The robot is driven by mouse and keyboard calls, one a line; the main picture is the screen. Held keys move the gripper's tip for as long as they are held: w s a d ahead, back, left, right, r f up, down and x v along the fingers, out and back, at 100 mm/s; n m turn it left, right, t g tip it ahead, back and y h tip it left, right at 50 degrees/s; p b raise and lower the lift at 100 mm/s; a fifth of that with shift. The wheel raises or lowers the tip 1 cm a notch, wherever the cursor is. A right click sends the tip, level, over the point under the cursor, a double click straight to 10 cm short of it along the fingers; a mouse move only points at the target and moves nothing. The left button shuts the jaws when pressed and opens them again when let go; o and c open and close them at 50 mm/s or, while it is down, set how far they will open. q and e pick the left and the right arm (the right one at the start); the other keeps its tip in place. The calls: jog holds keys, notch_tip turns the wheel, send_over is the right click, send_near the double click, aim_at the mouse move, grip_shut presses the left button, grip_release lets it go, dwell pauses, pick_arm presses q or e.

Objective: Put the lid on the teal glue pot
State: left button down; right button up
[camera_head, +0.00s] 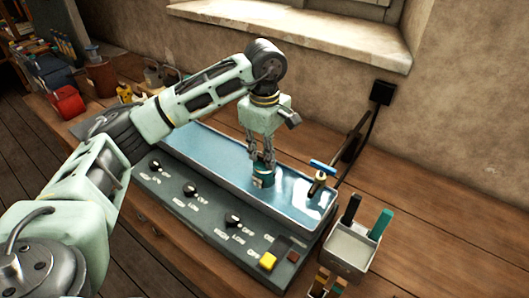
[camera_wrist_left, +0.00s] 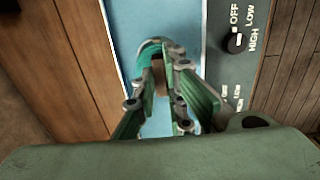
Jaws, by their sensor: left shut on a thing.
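The teal glue pot (camera_head: 264,181), with a pale label on its side, stands in the long blue-bottomed tray (camera_head: 200,146). My left gripper (camera_head: 262,160) is directly above it, pointing down and shut on a small brown knob-like piece (camera_wrist_left: 160,76). Around that piece a round teal rim (camera_wrist_left: 152,43) shows in the left wrist view; it looks like the lid, at the top of the pot. The fingers (camera_wrist_left: 160,90) hide most of it. I cannot tell whether the lid sits fully on the pot. My right gripper is not in view.
A brass tap with a blue handle (camera_head: 322,167) stands at the tray's right end. A panel with black dials (camera_head: 190,189) and a yellow button (camera_head: 268,261) runs along the front. A grey caddy (camera_head: 350,250) holds handled tools. The bench at right is clear.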

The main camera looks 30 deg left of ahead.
pick_arm(q)
jog(key=c, duration=1.7)
grip_release()
jog(key=shift+c, duration=0.2)
jog(key=o, duration=0.5)
jog(key=shift+r, duration=0.1)
jog(key=shift+r+p, duration=2.05)
jog(key=shift+r, duration=1.3)
jog(key=shift+c, duration=0.6)
grip_shut()
